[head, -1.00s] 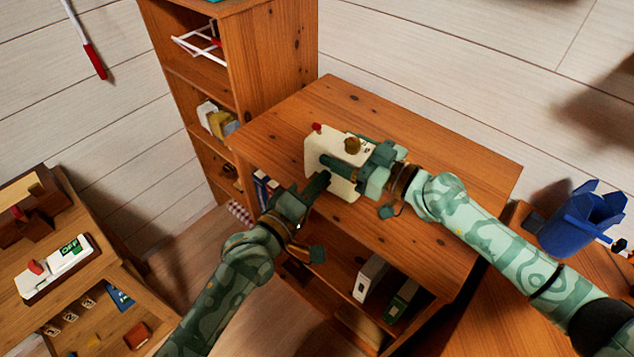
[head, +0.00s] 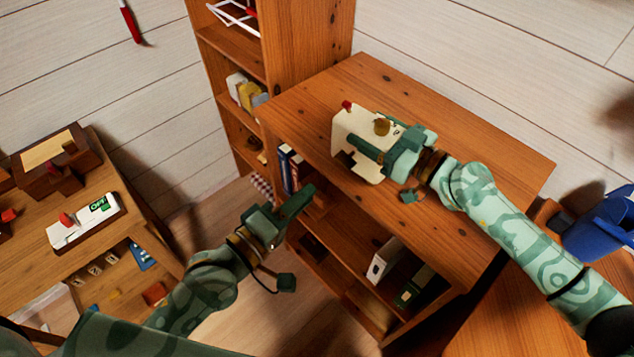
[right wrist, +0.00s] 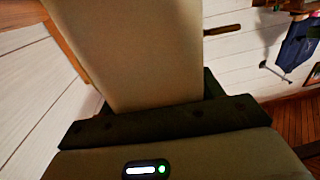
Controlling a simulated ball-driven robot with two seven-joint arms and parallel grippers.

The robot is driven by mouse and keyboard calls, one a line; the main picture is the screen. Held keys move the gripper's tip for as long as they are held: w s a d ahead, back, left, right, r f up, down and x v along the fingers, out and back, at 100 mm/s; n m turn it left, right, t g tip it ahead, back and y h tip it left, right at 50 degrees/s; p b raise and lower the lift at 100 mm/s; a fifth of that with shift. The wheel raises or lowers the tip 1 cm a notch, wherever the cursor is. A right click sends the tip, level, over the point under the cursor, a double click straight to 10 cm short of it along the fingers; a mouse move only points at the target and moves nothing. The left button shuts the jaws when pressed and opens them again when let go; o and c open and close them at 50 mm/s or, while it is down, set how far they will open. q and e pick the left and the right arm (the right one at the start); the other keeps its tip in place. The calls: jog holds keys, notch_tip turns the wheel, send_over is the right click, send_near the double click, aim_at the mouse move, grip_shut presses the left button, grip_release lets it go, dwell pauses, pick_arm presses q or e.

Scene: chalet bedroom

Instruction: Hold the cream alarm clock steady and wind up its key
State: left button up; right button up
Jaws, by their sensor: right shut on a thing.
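The cream alarm clock (head: 343,133) is on the top of the wooden cabinet, near its left edge. It has a red button (head: 346,105) at one corner and a round brass-brown knob (head: 382,127); I cannot tell whether this is the key. My right gripper (head: 368,152) is shut on the clock, with a finger across its near side. In the right wrist view the clock's cream surface (right wrist: 150,50) fills the middle. My left gripper (head: 303,200) is apart from the clock, in front of the cabinet's left edge. Its finger opening is unclear.
The cabinet top (head: 480,165) is bare right of the clock. Books (head: 385,259) stand on the shelf below. A tall shelf (head: 300,40) rises behind left, a low desk (head: 75,255) stands left, and a blue container (head: 600,225) is at right.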

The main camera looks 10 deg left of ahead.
dwell(0.3)
jog(key=o, duration=1.4)
jog(key=shift+c, duration=0.2)
